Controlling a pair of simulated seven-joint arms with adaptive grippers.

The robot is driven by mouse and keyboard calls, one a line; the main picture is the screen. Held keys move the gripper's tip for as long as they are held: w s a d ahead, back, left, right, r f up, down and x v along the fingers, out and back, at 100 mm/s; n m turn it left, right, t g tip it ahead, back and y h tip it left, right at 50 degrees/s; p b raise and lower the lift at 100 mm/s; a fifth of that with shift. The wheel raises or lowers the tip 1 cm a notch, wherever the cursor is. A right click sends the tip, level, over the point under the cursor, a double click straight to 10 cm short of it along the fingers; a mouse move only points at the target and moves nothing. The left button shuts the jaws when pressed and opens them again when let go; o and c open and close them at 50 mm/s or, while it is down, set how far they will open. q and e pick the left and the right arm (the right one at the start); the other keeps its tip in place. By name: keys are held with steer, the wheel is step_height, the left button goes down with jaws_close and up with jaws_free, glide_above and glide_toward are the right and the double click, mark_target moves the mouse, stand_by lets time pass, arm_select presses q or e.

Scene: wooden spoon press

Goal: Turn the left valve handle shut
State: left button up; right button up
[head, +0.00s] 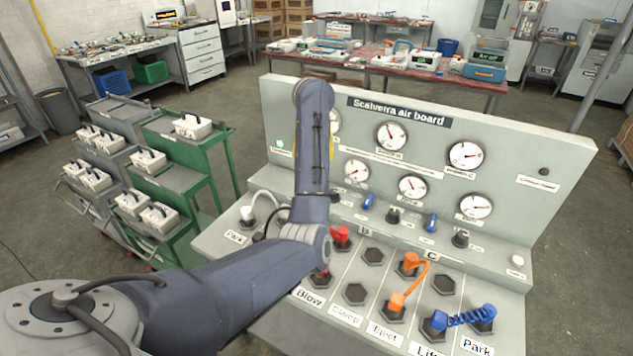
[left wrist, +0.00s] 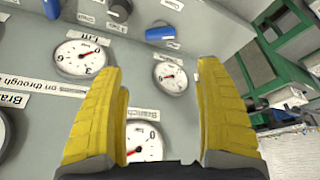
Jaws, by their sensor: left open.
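The left valve handle (head: 368,201) is a small blue lever on the sloped ledge below the gauges. In the left wrist view it is a blue bar (left wrist: 160,33) lying crosswise beyond the fingertips. My left gripper (left wrist: 160,66) is open, its two yellow fingers spread wide with nothing between them. It is apart from the handle. In the head view my arm hides most of the gripper; only a yellow strip of it shows. A second blue handle (head: 430,222) sits farther right. My right gripper is not in view.
Black knobs (head: 393,215) stand beside the blue handles. Gauges (head: 356,172) line the upright board behind. Below are hex sockets, a red plug (head: 341,236), an orange cable (head: 424,272) and a blue coiled hose (head: 472,316). A green cart (head: 188,150) stands left.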

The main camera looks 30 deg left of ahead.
arm_select(q)
steer(key=x, duration=1.7)
steer(key=shift+s+f, duration=0.1)
steer(key=shift+s, duration=0.05)
steer(key=c, duration=0.9)
steer(key=shift+m, duration=0.4)
steer(key=shift+m+h, duration=1.1)
steer(key=shift+m, duration=1.5)
